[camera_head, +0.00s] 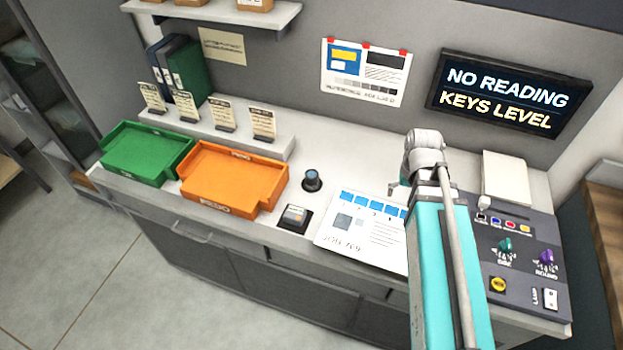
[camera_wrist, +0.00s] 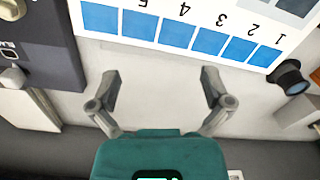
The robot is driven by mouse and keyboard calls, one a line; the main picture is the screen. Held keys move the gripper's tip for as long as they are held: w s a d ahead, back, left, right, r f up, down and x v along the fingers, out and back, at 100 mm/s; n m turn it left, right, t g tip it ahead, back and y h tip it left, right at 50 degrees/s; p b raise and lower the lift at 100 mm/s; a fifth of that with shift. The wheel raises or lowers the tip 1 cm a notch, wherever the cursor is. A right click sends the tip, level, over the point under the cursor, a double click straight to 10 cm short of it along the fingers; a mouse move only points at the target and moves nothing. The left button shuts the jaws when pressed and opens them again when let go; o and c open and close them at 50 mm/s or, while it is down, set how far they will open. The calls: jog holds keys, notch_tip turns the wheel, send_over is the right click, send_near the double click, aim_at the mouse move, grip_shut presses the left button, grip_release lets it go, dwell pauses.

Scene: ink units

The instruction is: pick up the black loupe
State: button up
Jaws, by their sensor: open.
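The black loupe (camera_head: 311,181), a short dark cylinder with a bluish top, stands on the grey counter between the orange tray and the printed sheet. In the wrist view the loupe (camera_wrist: 290,77) is at the right edge, beside the sheet's corner. My gripper (camera_wrist: 160,82) is open and empty, its two fingers apart above bare counter near the row of blue squares. The loupe is to the right of both fingers there, not between them. In the head view my arm hides most of the gripper.
The printed sheet (camera_head: 350,228) lies flat beside the loupe. An orange tray (camera_head: 232,178) and a green tray (camera_head: 146,153) stand left. A small dark box (camera_head: 294,218) sits near the front edge. A control panel (camera_head: 521,262) with knobs is right. A ledge with cards is behind the trays.

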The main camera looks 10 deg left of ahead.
jog(key=w+a+r+n+p, duration=0.1)
jog(key=w+a+n, duration=0.1)
jog(key=w+a, duration=0.35)
jog(key=w+a+r+n+p, duration=0.1)
jog(key=w+a, duration=0.1)
jog(key=a, duration=0.7)
jog(key=r+n, duration=0.1)
jog(key=n, duration=0.2)
send_over(312, 174)
jog(key=shift+w+a+p, duration=0.1)
jog(key=shift+p, duration=0.3)
notch_tip(312, 174, down, 9)
jog(key=b, duration=0.8)
jog(key=shift+r+b, duration=0.2)
jog(key=shift+b, duration=0.15)
jog(key=shift+f+b, duration=2.6)
jog(key=c, duration=1.1)
